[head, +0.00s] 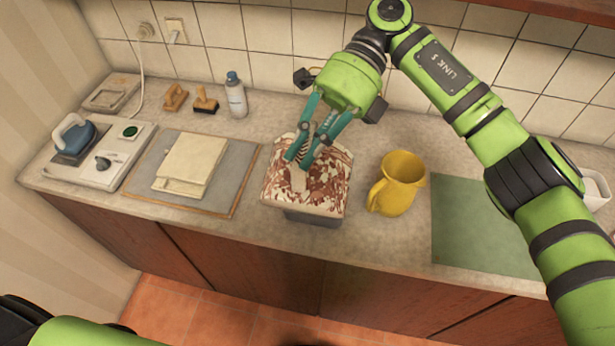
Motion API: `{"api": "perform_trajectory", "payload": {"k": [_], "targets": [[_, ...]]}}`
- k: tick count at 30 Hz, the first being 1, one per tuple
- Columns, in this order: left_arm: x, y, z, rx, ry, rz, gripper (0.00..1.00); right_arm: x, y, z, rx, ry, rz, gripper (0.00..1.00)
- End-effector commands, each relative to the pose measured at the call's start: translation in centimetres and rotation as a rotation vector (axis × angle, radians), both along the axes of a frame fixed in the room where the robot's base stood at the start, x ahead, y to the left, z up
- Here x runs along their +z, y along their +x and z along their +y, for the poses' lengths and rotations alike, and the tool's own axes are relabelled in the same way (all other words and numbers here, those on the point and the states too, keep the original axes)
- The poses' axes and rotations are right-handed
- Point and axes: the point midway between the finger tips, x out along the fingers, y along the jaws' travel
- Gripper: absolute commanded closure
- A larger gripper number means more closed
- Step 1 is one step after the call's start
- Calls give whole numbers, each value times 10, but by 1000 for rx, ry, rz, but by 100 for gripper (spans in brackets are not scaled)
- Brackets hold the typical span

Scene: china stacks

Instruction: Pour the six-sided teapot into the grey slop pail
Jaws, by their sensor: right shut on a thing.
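I cannot tell whether the two touch or whether any liquid flows. My left gripper is out of view; only a part of my left arm shows at the bottom left.
A yellow jug (399,184) stands just right of the vessel, by a green mat (482,225).

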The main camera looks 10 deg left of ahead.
Motion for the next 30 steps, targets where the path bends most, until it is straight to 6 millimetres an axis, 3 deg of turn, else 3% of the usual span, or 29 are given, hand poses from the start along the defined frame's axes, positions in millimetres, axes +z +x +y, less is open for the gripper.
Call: {"api": "perform_trajectory", "payload": {"k": [30], "targets": [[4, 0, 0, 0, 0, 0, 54, 14, 17, 0, 1, 8, 90, 100]]}}
